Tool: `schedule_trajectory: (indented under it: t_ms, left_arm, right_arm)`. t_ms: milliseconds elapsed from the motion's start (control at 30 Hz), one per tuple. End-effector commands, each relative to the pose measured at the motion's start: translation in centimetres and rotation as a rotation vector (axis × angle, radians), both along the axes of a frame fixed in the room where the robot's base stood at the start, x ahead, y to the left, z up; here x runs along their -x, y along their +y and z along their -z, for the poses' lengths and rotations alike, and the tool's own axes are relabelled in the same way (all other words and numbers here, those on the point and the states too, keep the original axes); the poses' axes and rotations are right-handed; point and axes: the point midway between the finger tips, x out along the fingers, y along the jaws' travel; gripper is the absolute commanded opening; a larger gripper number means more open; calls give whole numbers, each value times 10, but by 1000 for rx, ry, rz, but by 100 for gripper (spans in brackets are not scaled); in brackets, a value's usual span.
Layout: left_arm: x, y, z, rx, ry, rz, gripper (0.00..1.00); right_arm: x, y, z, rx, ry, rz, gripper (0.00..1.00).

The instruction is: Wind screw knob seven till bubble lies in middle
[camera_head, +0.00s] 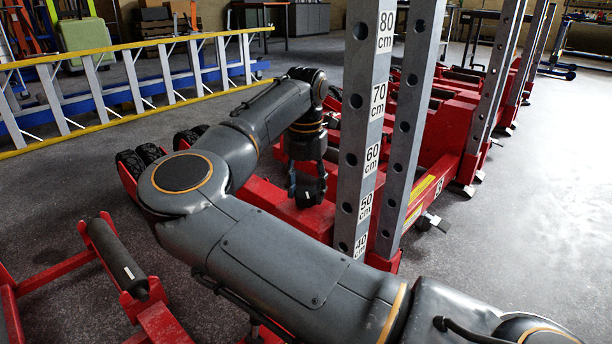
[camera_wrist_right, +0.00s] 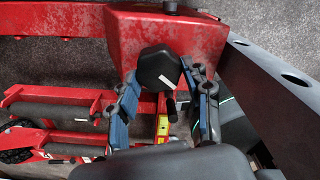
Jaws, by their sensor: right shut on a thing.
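A black faceted knob (camera_wrist_right: 160,68) with a white mark sits at the end of a red jack beam (camera_wrist_right: 180,35) in the right wrist view. My right gripper (camera_wrist_right: 163,72) has its blue-padded fingers on both sides of the knob and is shut on it. In the head view the right gripper (camera_head: 307,186) points down at the red jack frame, and my right arm hides part of that frame. I cannot read a number on the knob. No level bubble is visible in either view. My left gripper is not in view.
Grey posts with holes and a cm scale (camera_head: 372,110) stand just right of the gripper. More red jacks (camera_head: 455,120) run behind them. A red frame with a black roller (camera_head: 118,258) is at the lower left. Floor at right is clear.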

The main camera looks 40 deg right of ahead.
Motion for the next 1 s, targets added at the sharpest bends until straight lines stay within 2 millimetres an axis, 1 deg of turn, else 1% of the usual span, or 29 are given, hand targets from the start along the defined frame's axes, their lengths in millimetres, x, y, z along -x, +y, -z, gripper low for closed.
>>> schedule_trajectory:
  t_ms: [33,367,400,500,833,933,1000]
  left_arm:
    - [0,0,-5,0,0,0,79]
    - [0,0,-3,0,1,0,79]
    - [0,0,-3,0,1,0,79]
    - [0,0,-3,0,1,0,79]
    - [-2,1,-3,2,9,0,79]
    - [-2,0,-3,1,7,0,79]
    - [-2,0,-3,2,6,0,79]
  right_arm:
    - [0,0,-2,0,1,14,18]
    - [0,0,1,0,-1,29,18]
    - [0,0,1,0,-1,28,53]
    - [0,0,1,0,-1,28,72]
    - [0,0,-1,0,-1,27,72]
    - [0,0,-9,1,-3,27,72]
    - [-1,-1,-20,0,-4,27,72]
